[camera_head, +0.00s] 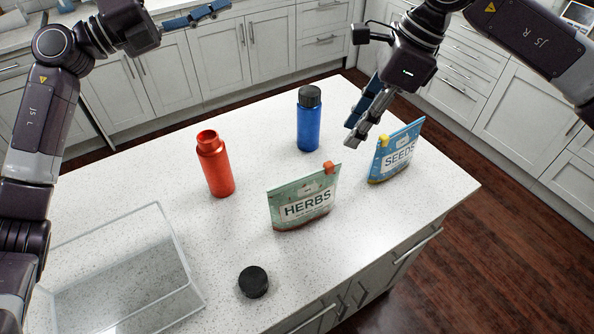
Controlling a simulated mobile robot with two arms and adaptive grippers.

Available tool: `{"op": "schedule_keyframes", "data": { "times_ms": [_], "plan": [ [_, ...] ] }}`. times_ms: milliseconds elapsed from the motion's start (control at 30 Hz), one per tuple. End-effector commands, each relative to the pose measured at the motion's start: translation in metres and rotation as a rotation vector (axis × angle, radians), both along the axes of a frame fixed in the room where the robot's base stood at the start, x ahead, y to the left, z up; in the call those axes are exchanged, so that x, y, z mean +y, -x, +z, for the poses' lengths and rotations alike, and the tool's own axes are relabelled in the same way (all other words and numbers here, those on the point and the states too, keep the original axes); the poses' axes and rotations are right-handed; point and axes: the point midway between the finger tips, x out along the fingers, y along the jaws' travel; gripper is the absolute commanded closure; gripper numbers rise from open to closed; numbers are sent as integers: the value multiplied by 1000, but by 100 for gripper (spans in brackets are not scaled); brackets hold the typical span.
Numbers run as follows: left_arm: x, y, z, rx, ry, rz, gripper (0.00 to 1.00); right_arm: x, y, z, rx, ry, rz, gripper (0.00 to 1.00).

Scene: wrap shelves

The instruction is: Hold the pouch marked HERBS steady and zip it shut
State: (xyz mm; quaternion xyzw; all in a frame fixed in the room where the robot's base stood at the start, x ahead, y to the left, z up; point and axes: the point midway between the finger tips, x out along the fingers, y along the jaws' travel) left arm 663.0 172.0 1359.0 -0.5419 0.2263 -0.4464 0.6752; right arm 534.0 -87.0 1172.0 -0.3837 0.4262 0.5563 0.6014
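The green HERBS pouch (290,214) stands upright on the white worktop, its label facing me. An orange-red slider (329,168) sits at the right end of its top edge. I cannot tell whether the top is open or closed. My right gripper (352,133) hangs above the worktop, up and to the right of the pouch and apart from it. Its fingers point down-left and look close together, with nothing seen between them. My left gripper (222,8) is far from the pouch, at the top of the view, its fingers pointing right and seen nearly edge-on.
A blue SEEDS pouch (398,157) with a yellow slider stands right of the HERBS pouch. An open red bottle (216,172) and a capped blue bottle (309,124) stand behind. A black cap (253,282) and a clear bin (190,297) are in front. Worktop between them is clear.

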Motion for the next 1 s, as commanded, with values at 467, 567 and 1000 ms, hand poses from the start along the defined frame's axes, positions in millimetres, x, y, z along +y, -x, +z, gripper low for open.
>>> {"op": "schedule_keyframes", "data": {
  "times_ms": [467,567,1000],
  "plan": [
    [-197,108,-132,-359,-954,-619,55,0,0,0,0,0,0,71],
    [-200,126,-165,-429,-1191,-752,55,0,0,0,0,0,0,71],
    [-156,161,-282,-207,-1819,-923,55,0,0,0,0,0,0,71]
  ]
}}
